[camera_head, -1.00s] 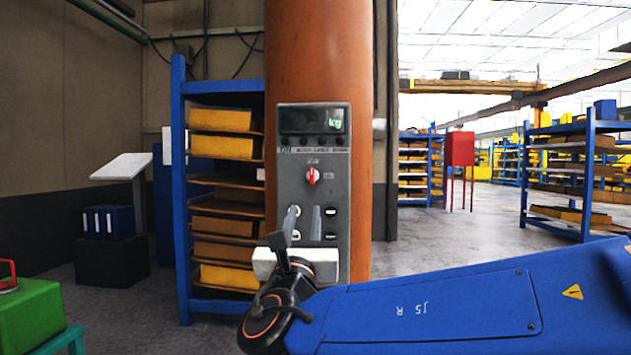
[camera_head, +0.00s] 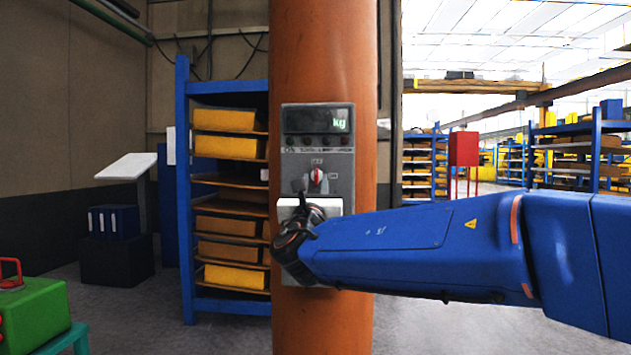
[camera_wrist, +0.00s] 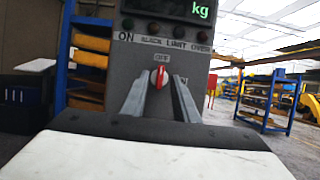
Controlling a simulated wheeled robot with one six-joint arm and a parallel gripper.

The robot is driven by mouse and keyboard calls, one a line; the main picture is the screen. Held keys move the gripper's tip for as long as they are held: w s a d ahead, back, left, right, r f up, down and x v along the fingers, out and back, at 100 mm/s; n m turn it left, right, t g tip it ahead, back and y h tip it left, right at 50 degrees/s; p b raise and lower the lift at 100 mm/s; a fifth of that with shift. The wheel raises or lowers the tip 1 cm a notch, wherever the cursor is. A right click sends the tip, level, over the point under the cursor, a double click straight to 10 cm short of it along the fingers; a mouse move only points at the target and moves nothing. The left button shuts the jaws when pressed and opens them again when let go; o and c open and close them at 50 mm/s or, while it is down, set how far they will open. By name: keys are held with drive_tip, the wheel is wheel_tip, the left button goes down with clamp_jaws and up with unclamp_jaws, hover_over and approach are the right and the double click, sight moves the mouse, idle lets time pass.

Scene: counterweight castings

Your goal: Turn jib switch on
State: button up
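The jib switch is a red rotary knob (camera_head: 317,176) on a grey control panel (camera_head: 345,145) fixed to an orange column. In the wrist view the knob (camera_wrist: 159,77) stands about upright, below a small label reading OFF; another label, partly hidden, lies to its right and seems to read ON. My gripper (camera_wrist: 158,84) is open, its two grey fingers on the left and right of the knob as seen from the wrist. I cannot tell whether they touch it. In the head view my wrist hides the panel's lower part.
A lit "kg" display (camera_head: 318,120) and a row of lamps sit above the switch. A blue rack with yellow castings (camera_head: 225,120) stands just left of the column (camera_head: 325,50). A green case (camera_head: 35,318) is at lower left. Open floor lies to the right.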

drive_tip(key=shift+x, duration=0.85)
clamp_jaws()
